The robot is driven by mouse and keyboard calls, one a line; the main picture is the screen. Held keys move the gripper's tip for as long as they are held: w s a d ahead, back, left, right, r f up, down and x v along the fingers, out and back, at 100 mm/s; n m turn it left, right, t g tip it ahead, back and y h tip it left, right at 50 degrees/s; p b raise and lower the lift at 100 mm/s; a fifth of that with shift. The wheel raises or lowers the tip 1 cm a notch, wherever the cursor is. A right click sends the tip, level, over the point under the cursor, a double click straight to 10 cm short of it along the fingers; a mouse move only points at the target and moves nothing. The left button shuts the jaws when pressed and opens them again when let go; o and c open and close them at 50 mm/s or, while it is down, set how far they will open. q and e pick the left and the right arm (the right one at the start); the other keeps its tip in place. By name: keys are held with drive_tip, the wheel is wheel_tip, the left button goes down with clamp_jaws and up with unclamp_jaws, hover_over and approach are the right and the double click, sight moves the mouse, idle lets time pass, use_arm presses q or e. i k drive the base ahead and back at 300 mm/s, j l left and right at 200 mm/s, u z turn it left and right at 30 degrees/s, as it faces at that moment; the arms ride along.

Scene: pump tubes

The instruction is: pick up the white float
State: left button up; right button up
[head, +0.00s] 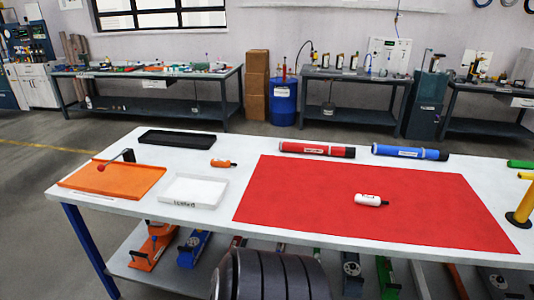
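The white float (368,200) is a small white capsule with a dark end on the right. Neither of my grippers shows in the head view. An orange float (222,163) of similar shape lies on the white table, left of the mat.
A white tray (224,181), an orange tray (147,190) and a black tray (150,140) stand on the left of the table (110,220). A red tube (315,148) and a blue tube (410,152) lie behind the mat.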

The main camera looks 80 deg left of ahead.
sight(362, 199)
drive_tip(key=u, duration=2.6)
drive_tip(key=i+j+z, duration=0.15)
drive_tip(key=i, duration=0.2)
